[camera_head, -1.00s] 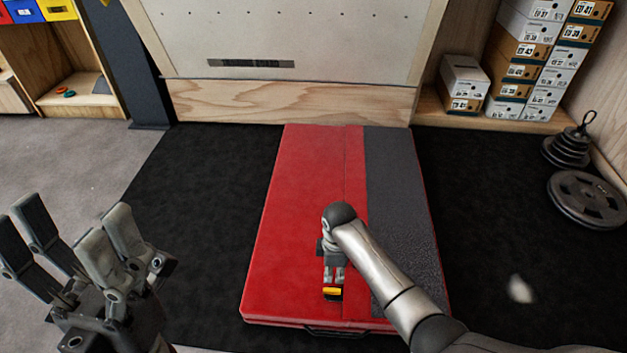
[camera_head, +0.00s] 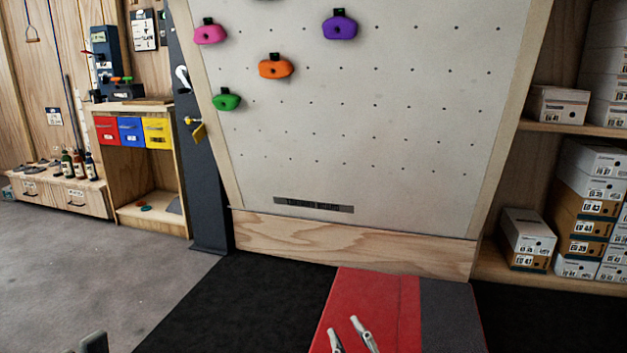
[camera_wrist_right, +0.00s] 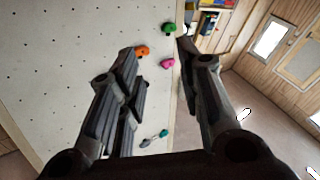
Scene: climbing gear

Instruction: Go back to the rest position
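My right gripper (camera_head: 351,328) shows at the bottom of the head view, only its two slim fingertips, in front of the red crash mat. In the right wrist view its two dark fingers (camera_wrist_right: 158,60) stand wide apart with nothing between them. They point toward the climbing wall and the shelf side. Of my left gripper only a small dark piece (camera_head: 95,343) shows at the bottom left edge of the head view. Its opening is cut off by the frame.
The red and grey mat (camera_head: 372,290) lies before the climbing wall (camera_head: 365,160). The wall carries pink, orange, green and purple holds. Shoe boxes (camera_head: 590,215) fill the right shelf. Coloured drawers (camera_head: 130,132) stand at left. Grey floor (camera_head: 90,260) at left is clear.

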